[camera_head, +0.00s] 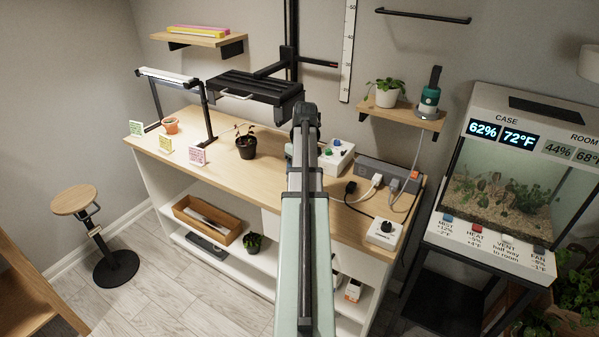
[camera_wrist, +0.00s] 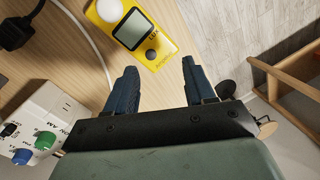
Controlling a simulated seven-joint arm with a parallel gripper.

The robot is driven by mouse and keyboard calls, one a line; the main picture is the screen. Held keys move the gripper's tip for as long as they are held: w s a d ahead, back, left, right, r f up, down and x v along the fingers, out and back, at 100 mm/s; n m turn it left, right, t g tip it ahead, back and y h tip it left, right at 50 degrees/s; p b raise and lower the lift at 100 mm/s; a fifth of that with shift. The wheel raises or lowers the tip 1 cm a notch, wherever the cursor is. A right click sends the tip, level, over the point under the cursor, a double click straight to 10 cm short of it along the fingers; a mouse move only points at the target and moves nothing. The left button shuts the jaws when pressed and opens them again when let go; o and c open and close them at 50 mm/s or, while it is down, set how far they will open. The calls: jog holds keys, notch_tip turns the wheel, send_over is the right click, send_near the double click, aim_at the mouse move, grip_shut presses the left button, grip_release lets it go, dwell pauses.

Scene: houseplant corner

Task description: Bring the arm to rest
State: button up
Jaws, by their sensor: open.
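My arm (camera_head: 306,230) reaches up from the bottom middle of the head view, out over the wooden bench (camera_head: 270,185). Its far end is near the white box with coloured knobs, and my gripper is hidden behind the arm there. In the wrist view my gripper (camera_wrist: 160,74) is open, with its two dark fingers apart and nothing between them. A yellow lux meter (camera_wrist: 166,52) lies on the bench beyond the fingertips. The fingers appear apart from it.
The white knob box (camera_head: 337,158) and a power strip (camera_head: 385,178) with cables are right of the arm. A potted seedling (camera_head: 246,147) stands left of it. A black-slatted rack (camera_head: 254,88) overhangs the bench's back. A terrarium (camera_head: 508,185) stands far right, a stool (camera_head: 75,201) far left.

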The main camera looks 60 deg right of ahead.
dwell(0.4)
jog(key=shift+n, duration=0.6)
jog(key=w+a, duration=0.1)
jog(key=w, duration=0.1)
jog(key=w+a+f, duration=0.1)
jog(key=w+a, duration=0.3)
jog(key=shift+w+a+f, duration=0.1)
jog(key=shift+a+f, duration=0.1)
jog(key=shift+f, duration=0.2)
jog(key=w+a+f+n+g+y, duration=0.1)
jog(key=w+a+f, duration=0.2)
jog(key=a+f, duration=0.9)
jog(key=w+a+f+g, duration=0.1)
jog(key=w+a+f, duration=0.2)
jog(key=a+f, duration=0.95)
jog(key=s+a+f+g+h, duration=0.1)
jog(key=s+a+f+g, duration=0.1)
jog(key=s+a+f, duration=0.45)
jog(key=s+a+f+g, duration=0.1)
jog(key=s+a+f, duration=0.3)
jog(key=a+f, duration=0.5)
jog(key=s+a+f+n+g+h, duration=0.1)
jog(key=s+a+f, duration=0.2)
jog(key=s+a, duration=0.2)
jog(key=s+a+f+n+h, duration=0.1)
jog(key=s+a+f, duration=0.2)
jog(key=s, duration=0.8)
jog(key=shift+s+a+f+g, duration=0.15)
jog(key=shift+a+f+g, duration=0.2)
jog(key=shift+a, duration=0.7)
